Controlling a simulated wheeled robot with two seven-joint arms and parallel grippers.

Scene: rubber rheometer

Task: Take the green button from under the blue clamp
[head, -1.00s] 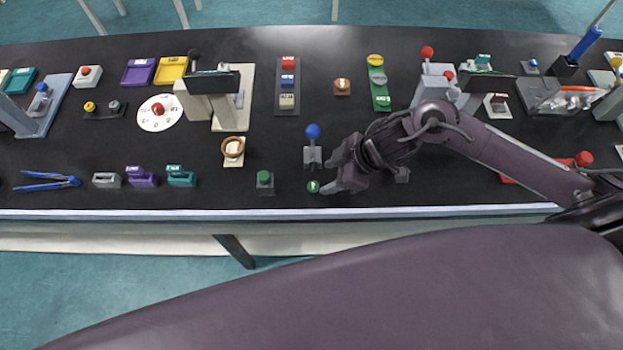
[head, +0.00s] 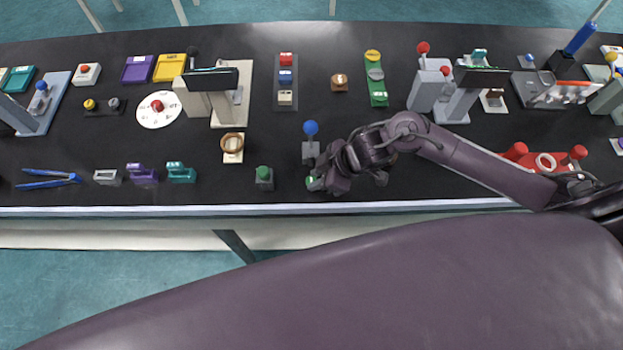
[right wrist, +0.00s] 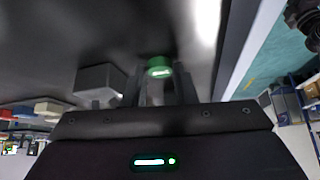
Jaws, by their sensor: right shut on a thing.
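The blue clamp (head: 311,142), a grey block with a blue ball on top, stands in the middle of the black table. The small round green button (head: 310,182) is just in front of it, toward the table's front edge, and apart from under it. My right gripper (head: 316,183) reaches in from the right and is shut on the green button, partly covering it. In the right wrist view the green button (right wrist: 160,66) shows at the tips of the right gripper (right wrist: 160,80). I cannot tell if it is clear of the table. My left gripper is out of view.
A brown ring on a cream base (head: 232,146) is farther left. A red part (head: 540,162) lies near my right arm. The table's front edge (head: 150,211) is close.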

